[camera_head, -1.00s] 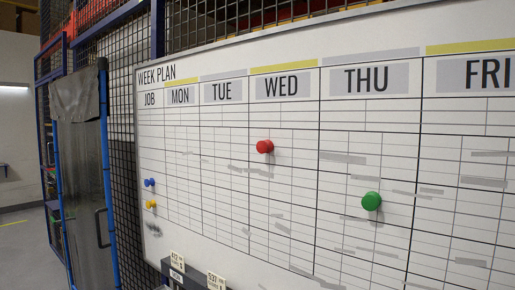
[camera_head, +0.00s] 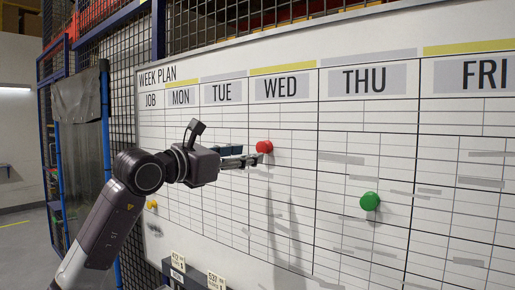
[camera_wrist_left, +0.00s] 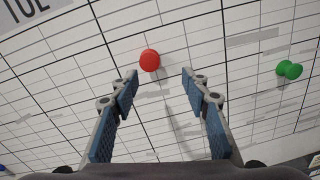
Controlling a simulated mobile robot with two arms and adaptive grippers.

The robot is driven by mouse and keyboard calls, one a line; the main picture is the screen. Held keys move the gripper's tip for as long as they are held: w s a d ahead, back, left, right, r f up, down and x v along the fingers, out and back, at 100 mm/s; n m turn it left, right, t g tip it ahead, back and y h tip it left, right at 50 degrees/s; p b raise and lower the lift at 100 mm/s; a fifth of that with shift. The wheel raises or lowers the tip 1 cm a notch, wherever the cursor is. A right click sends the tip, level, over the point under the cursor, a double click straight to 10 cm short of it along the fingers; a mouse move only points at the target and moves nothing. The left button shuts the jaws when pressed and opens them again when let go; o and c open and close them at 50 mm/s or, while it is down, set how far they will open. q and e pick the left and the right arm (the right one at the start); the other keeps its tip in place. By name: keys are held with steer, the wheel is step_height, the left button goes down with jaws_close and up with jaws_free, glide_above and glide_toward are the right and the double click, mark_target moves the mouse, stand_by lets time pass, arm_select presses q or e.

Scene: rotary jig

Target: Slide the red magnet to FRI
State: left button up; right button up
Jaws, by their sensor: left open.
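The red magnet (camera_head: 264,147) is on the whiteboard week plan in the WED column, in its upper part. The FRI column (camera_head: 486,73) is at the right edge of the head view. My left gripper (camera_head: 250,156) reaches in from the left, its fingertips just left of the red magnet. In the left wrist view the gripper (camera_wrist_left: 158,84) is open and empty, and the red magnet (camera_wrist_left: 149,60) shows just beyond the fingertips, between their lines. Whether a finger touches it, I cannot tell. My right gripper is not in view.
A green magnet (camera_head: 370,201) sits in the THU column, between WED and FRI and lower than the red one. A yellow magnet (camera_head: 152,205) is in the JOB column. Small labelled holders (camera_head: 197,275) stand below the board.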

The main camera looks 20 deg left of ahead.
mark_target(261, 147)
arm_select(q)
steer(key=shift+y, duration=0.4)
steer(key=w+p, duration=0.1)
steer(key=w, duration=0.1)
steer(key=w+r+p, duration=0.1)
steer(key=w, duration=0.1)
steer(key=w+d+p, duration=0.1)
steer(key=w, duration=0.1)
steer(key=shift+w+r+p, duration=0.1)
steer(key=shift+r+p, duration=0.1)
steer(key=shift+p, duration=0.2)
steer(key=shift+w+d+f, duration=0.1)
steer(key=shift+w+d, duration=0.1)
steer(key=shift+w, duration=0.25)
jaws_close()
